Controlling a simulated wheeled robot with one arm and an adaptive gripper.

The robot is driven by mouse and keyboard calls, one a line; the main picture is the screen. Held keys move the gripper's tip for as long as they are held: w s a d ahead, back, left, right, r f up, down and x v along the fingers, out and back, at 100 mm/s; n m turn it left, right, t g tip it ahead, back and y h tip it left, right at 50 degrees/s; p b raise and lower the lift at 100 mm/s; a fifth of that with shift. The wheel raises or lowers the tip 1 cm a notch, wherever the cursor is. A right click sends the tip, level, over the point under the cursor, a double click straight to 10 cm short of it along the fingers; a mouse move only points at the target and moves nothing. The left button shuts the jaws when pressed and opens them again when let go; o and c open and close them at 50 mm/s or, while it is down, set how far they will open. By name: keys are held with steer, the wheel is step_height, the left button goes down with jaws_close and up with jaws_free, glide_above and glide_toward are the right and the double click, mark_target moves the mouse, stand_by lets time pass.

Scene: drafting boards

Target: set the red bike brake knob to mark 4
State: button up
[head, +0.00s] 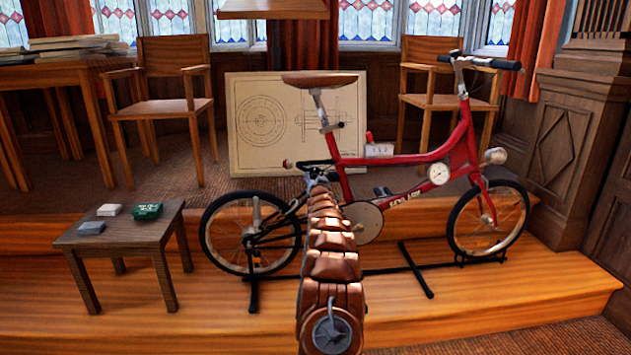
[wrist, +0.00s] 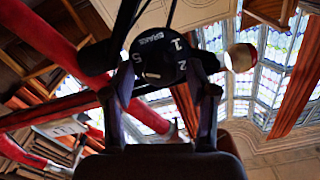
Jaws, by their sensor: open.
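The red bike (head: 462,150) stands in a black stand on the wooden step, and its red tubes (wrist: 50,45) cross the left of the wrist view. The brake knob (wrist: 160,60) is dark, with "BRAKE" and the numerals 1, 2 and 5 legible on it; other marks are hidden or unreadable. My gripper (wrist: 161,92) is open, with one finger on each side of the knob's near edge; I cannot tell whether they touch it. In the head view my gripper (head: 318,176) is small, below the saddle, and the knob cannot be made out there.
A low table (head: 130,232) with small boxes stands at the left. A drawing board (head: 250,150) and chairs are behind the bike. A white numbered card (head: 379,150) is on the frame. A pale round part (wrist: 240,57) sits right of the knob.

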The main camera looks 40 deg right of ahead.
jaws_close()
stand_by(0.6)
steer(key=n+p, duration=0.2)
steer(key=n, duration=0.2)
steer(key=shift+w+a+n, duration=0.1)
steer(key=shift+n, duration=0.3)
steer(key=n+p, duration=0.2)
steer(key=n, duration=0.4)
steer(key=shift+n, duration=0.4)
